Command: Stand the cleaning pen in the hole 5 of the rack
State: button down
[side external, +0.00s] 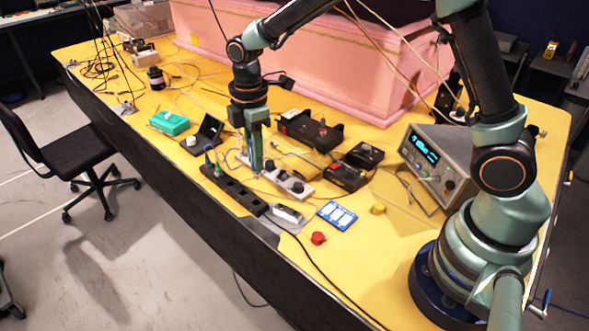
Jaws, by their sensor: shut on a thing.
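My gripper (256,168) points straight down over the middle of the yellow table, its jaws shut. The thing between the jaws is too small and too covered by the fingers to make out; I take it to be the cleaning pen. A pale grey bar with dark round spots (287,182), which looks like the rack, lies just right of my fingertips. Its left end is close to or behind the fingers. I cannot tell whether the fingers or the held thing touch it. The hole numbers cannot be read from here.
A black power strip (240,195) lies along the front edge. Black boxes (310,131) and a bench instrument (437,163) stand to the right. A blue-white tray (337,215), red knob (318,238) and teal box (169,123) lie around. A pink foam block (300,65) stands behind.

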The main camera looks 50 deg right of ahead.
jog(key=shift+s+a, duration=0.2)
jog(key=shift+a, duration=0.55)
jog(key=shift+f, duration=2.5)
jog(key=shift+f, duration=1.2)
jog(key=c, duration=0.7)
grip_release()
notch_tip(320, 180, up, 12)
jog(key=shift+r, duration=0.1)
